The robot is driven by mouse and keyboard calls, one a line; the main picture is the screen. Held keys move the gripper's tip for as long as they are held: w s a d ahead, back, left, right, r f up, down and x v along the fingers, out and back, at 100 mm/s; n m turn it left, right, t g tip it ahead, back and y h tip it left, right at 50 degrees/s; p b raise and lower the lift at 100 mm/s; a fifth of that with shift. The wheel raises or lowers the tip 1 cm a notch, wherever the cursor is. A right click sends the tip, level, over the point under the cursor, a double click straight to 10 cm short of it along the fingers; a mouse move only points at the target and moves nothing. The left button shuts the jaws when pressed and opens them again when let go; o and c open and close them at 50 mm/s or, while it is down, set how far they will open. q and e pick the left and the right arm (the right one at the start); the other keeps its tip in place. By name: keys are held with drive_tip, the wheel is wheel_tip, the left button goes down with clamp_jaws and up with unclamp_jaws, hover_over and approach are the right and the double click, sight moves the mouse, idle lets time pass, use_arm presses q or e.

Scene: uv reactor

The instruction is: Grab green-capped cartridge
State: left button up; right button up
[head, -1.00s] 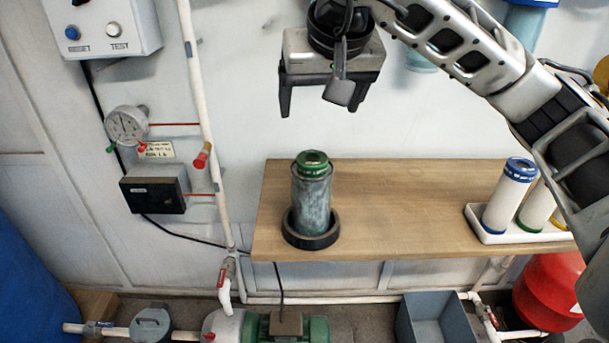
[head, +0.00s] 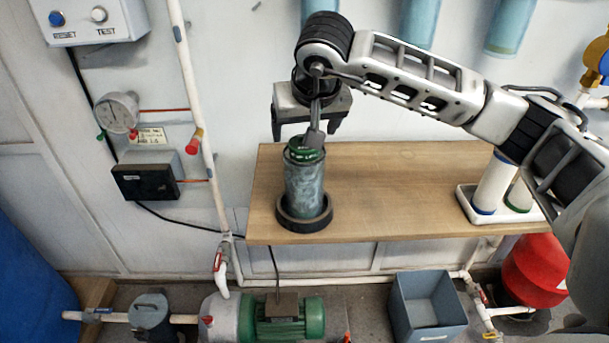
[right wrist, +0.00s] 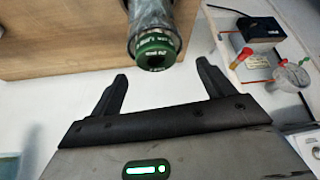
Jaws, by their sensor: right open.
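The green-capped cartridge (head: 304,185) stands upright in a round black holder (head: 304,218) at the left end of the wooden shelf. The cartridge also shows at the top of the right wrist view (right wrist: 155,32), cap toward the camera. My right gripper (head: 306,138) is open and empty, close to the cap in the head view. In the right wrist view the cap lies beyond the fingertips, between their lines and apart from them. My left gripper is not in view.
White cartridges with coloured bands stand in a white tray (head: 466,200) at the shelf's right end. The wooden shelf (head: 400,185) is bare between. A white vertical pipe (head: 203,130) and a black box (head: 146,180) are left of the shelf. A grey bin (head: 428,312) sits below.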

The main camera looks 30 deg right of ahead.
drive_tip(key=x, duration=0.4)
drive_tip(key=shift+s+d+f+p, duration=0.15)
drive_tip(key=shift+d+p, duration=0.1)
drive_tip(key=shift+p, duration=0.1)
drive_tip(key=c, duration=1.3)
drive_tip(key=shift+c, duration=0.6)
